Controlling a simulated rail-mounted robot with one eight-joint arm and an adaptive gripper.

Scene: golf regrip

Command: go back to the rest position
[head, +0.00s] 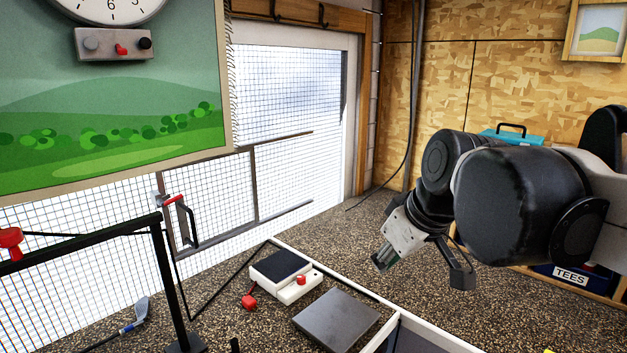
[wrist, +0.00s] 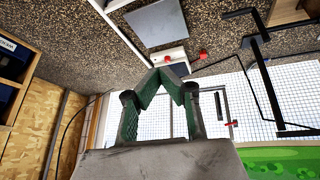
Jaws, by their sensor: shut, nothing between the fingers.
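My gripper (wrist: 165,78) is shut and empty, its green-padded fingertips meeting in the middle of the wrist view. In the head view my gripper (head: 382,262) hangs at the end of my bent arm at the right, pointing down and to the left, above the speckled floor. It touches nothing that I can see. The fingertips are partly hidden there by the gripper's own body.
A golf club (head: 133,318) lies near a black frame (head: 165,265). A mesh gate (head: 225,200) stands behind. A blue TEES bin (head: 572,275) is at the right.

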